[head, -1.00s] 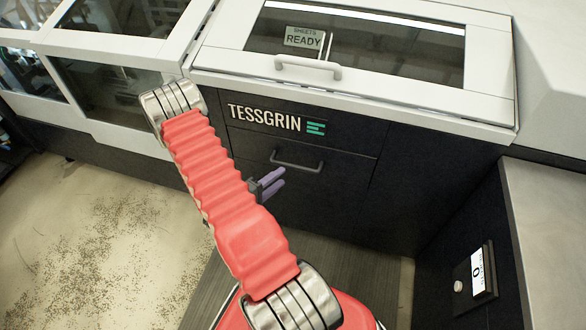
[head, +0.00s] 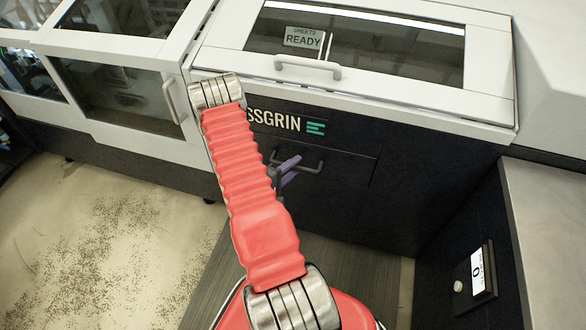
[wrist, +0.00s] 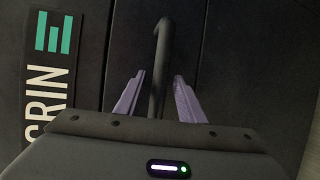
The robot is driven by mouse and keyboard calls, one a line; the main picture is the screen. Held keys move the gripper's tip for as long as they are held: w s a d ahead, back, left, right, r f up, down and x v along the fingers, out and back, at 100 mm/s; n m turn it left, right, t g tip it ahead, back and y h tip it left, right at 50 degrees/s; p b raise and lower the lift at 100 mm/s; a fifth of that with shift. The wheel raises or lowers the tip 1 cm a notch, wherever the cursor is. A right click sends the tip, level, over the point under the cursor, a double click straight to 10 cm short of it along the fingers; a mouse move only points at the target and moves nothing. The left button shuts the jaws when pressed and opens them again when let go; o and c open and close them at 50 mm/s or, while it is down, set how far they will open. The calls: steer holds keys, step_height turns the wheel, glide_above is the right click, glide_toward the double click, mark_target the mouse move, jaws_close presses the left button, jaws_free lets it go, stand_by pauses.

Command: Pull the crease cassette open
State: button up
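The crease cassette appears to be the dark drawer front (head: 335,188) below the TESSGRIN label in the head view, flush with the machine. Its dark bar handle (head: 310,168) also shows in the wrist view (wrist: 160,60). My gripper (head: 292,168) is at the left part of the handle in the head view, partly hidden by my red arm. In the wrist view, my gripper (wrist: 160,95) is open, with one purple finger on each side of the handle bar. Gaps show between the bar and both fingers.
A white lid with a window and handle (head: 308,68) is above the drawer. A white-framed door with its own handle (head: 174,102) is at left. A grey-topped cabinet (head: 550,210) with a small display (head: 483,270) stands at right. Open floor (head: 100,250) lies at left.

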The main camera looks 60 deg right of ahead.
steer(key=shift+c, duration=0.6)
jaws_close()
